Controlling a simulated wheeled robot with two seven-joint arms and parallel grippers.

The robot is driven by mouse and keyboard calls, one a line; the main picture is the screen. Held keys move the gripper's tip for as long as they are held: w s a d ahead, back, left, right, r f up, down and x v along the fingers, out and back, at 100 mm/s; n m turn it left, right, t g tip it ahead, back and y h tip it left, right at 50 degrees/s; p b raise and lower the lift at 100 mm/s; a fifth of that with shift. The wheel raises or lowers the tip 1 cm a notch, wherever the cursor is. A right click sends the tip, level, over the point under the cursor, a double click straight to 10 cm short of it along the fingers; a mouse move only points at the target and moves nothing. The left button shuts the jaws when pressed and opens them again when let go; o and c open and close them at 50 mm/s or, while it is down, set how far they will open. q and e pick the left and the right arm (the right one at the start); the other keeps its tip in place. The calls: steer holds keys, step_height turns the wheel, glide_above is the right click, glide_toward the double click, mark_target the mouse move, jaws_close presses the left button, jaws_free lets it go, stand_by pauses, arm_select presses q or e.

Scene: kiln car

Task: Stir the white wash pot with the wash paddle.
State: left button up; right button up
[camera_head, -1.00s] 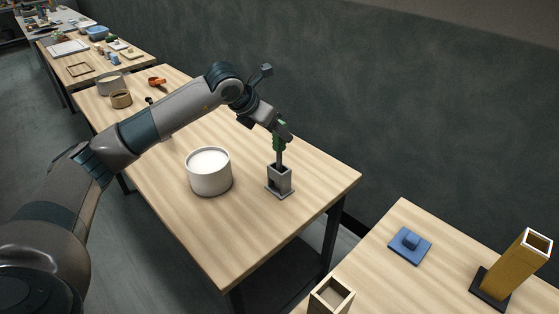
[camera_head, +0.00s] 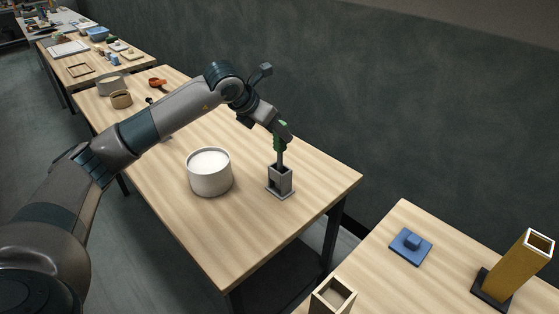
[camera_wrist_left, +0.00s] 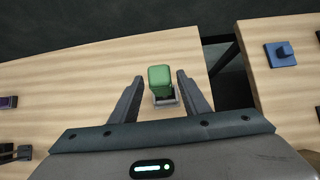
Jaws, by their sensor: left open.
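The white wash pot (camera_head: 210,180) is a round pale pot with white liquid, standing on the wooden table. The wash paddle (camera_head: 280,141) has a green handle and a grey shaft, and stands upright in a grey holder (camera_head: 280,186) to the right of the pot. Its lower end is hidden in the holder. My left gripper (camera_head: 281,137) is at the handle. In the left wrist view the green handle top (camera_wrist_left: 160,76) lies between the open fingers of my left gripper (camera_wrist_left: 160,88), with gaps on both sides. My right gripper is not in view.
Brown cups (camera_head: 121,99) and an orange item (camera_head: 157,83) stand at the table's far end. A nearer table holds a blue block (camera_head: 410,243), a tall yellow box (camera_head: 515,268) and an open wooden box (camera_head: 331,296). A dark wall runs behind. Tabletop around the pot is clear.

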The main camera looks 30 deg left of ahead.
arm_select(q)
steer(key=shift+f, duration=0.1)
jaws_close()
steer(key=shift+r, duration=0.25)
steer(key=shift+w+d+r, duration=0.15)
steer(key=shift+r, duration=0.25)
steer(key=shift+r+p, duration=0.35)
steer(key=shift+p, duration=0.05)
steer(key=shift+b, duration=0.3)
steer(key=shift+s, duration=0.2)
